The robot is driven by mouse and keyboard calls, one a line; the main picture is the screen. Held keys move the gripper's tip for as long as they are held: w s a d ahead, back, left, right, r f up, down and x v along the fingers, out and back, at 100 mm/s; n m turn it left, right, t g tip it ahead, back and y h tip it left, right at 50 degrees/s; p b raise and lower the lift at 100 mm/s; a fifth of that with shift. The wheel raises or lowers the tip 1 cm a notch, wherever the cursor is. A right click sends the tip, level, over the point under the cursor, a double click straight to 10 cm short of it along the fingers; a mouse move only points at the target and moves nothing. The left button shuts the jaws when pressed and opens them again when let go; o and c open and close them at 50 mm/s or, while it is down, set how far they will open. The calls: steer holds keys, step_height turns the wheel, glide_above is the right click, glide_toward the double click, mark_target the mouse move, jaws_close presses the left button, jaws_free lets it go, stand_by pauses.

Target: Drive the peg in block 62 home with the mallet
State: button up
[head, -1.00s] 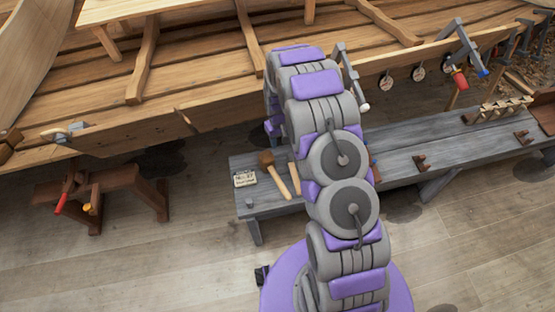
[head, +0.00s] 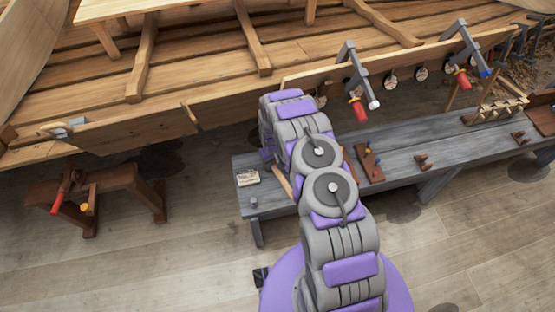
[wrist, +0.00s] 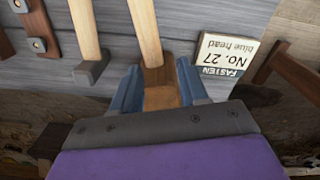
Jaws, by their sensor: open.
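My gripper (wrist: 158,88) is open, its blue-grey fingers on either side of the mallet's brown wooden head (wrist: 160,97). The mallet's pale handle (wrist: 146,30) runs away from the fingers along the grey bench. In the head view my arm hides the gripper and the mallet head; a short piece of pale handle (head: 284,183) shows beside the arm. I cannot make out block 62 or its peg in either view. Round pale discs (head: 390,82) hang along the hull plank, their marks too small to read.
A grey-headed hammer (wrist: 90,72) lies left of the mallet in the wrist view. A card (wrist: 228,55) reading "FASTEN No. 27 blue head" lies right. A brown rack with blue and yellow tops (head: 370,163) stands on the bench (head: 400,153). Red-handled clamps (head: 357,85) hang on the hull.

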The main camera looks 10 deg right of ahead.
mark_target(275, 169)
steer(key=d+f, duration=0.1)
steer(key=f, duration=0.1)
steer(key=f+b, duration=0.1)
steer(key=d+f, duration=0.1)
steer(key=f, duration=0.1)
steer(key=shift+d+f, duration=0.35)
steer(key=shift+a+f, duration=0.2)
steer(key=shift+f, duration=0.05)
steer(key=shift+a+f, duration=0.2)
steer(key=shift+a, duration=0.85)
steer(key=shift+d, duration=0.7)
steer(key=shift+c, duration=1)
steer(key=shift+d, duration=0.35)
steer(key=c, duration=0.3)
steer(key=shift+a, duration=0.4)
steer(key=c, duration=0.3)
steer(key=shift+a, duration=0.45)
jaws_close()
steer(key=shift+d, duration=0.65)
steer(key=shift+a, duration=0.15)
steer(key=shift+a, duration=0.3)
